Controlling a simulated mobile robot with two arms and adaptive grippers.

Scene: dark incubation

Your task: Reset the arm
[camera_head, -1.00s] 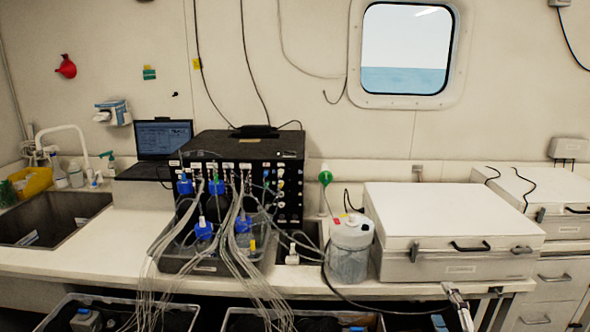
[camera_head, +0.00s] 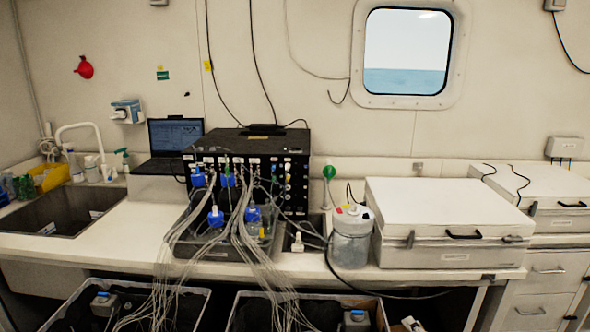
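Neither of my grippers shows clearly in the head view. A small pale piece (camera_head: 411,325) shows at the bottom edge, right of the right-hand crate. It is cut off, and I cannot tell what it is. The bench (camera_head: 130,222) runs across the view with no arm over it.
A black instrument box (camera_head: 250,143) with many tubes, blue-capped bottles (camera_head: 215,217) and a laptop (camera_head: 176,135) are on the bench. A clear jar (camera_head: 351,240) stands beside a white lidded case (camera_head: 450,205). A sink (camera_head: 58,212) is at left. Crates (camera_head: 247,300) stand below the bench.

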